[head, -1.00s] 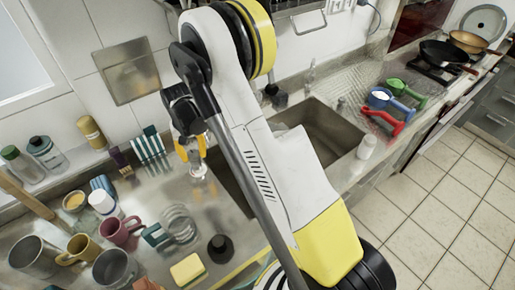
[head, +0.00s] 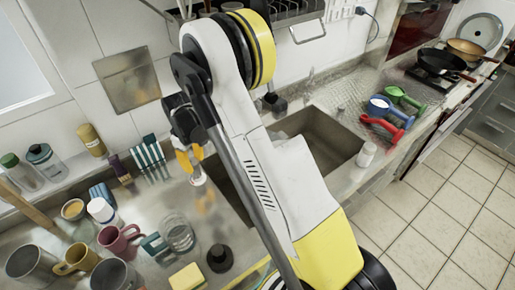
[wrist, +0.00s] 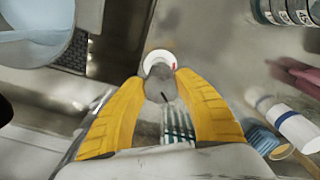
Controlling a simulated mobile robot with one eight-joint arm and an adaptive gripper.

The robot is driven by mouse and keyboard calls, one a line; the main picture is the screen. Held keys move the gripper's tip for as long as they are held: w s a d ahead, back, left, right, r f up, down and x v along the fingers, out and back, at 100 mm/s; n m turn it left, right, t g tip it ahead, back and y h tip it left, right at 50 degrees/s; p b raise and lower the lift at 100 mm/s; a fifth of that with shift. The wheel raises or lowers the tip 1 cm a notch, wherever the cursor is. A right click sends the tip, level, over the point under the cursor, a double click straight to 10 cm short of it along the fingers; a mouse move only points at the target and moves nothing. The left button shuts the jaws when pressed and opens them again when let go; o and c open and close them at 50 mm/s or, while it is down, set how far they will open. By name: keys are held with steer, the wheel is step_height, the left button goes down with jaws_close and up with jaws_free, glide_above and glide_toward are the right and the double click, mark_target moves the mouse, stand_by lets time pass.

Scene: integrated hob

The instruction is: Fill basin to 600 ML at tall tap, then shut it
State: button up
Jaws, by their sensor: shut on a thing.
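In the wrist view my gripper (wrist: 161,80) is shut on a grey knob-like part (wrist: 160,90), seen end-on. A white round piece with a red mark (wrist: 157,57) lies just beyond it; I take this for the tap's control. In the head view my gripper (head: 190,163) is at the left side of the sink, above the counter. The tap's spout is not clear. A pale blue, round vessel (wrist: 36,40), probably the basin, shows in part at the upper left of the wrist view. Its water level cannot be read. My arm hides much of the sink in the head view.
The sink (head: 322,140) lies behind my arm. Mugs (head: 120,242), a glass (head: 178,233), a sponge (head: 187,277) and a black plunger-like object (head: 220,253) crowd the left counter. Pans (head: 445,60) stand far right.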

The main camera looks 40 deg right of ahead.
steer(key=shift+n, duration=0.4)
stand_by(0.4)
steer(key=m, duration=0.5)
steer(key=shift+a+m, duration=0.1)
steer(key=shift+m, duration=0.3)
steer(key=m, duration=0.5)
steer(key=o, duration=1.3)
steer(key=shift+r, duration=0.1)
steer(key=shift+r+p, duration=1.9)
steer(key=shift+r, duration=1.5)
